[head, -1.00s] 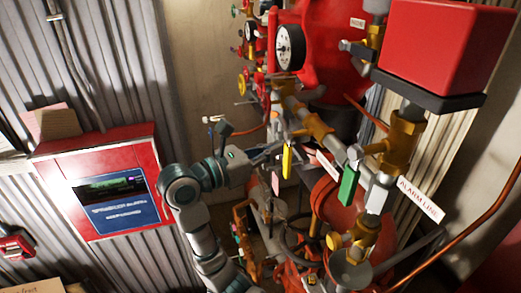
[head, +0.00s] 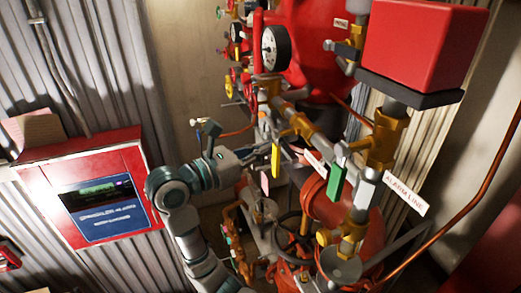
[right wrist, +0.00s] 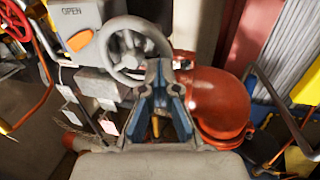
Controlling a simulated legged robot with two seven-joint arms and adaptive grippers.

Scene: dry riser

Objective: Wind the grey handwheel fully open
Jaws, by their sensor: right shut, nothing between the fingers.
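The grey handwheel (right wrist: 131,22) shows in the right wrist view, just above and left of my right gripper's fingertips. It has a round rim with spokes. My right gripper (right wrist: 160,72) is shut and empty, with its tips overlapping the wheel's lower right rim in the picture; I cannot tell whether they touch it. In the head view my right gripper (head: 284,152) reaches in among the pipes behind a yellow tag (head: 275,160), and I cannot make out the grey wheel there. My left gripper is not in view.
A red rounded body (right wrist: 215,100) is close on the right. In the head view, a green tag (head: 336,183), brass valves (head: 384,138) and a dark handwheel (head: 291,226) crowd the pipework. A red panel (head: 95,150) hangs at left.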

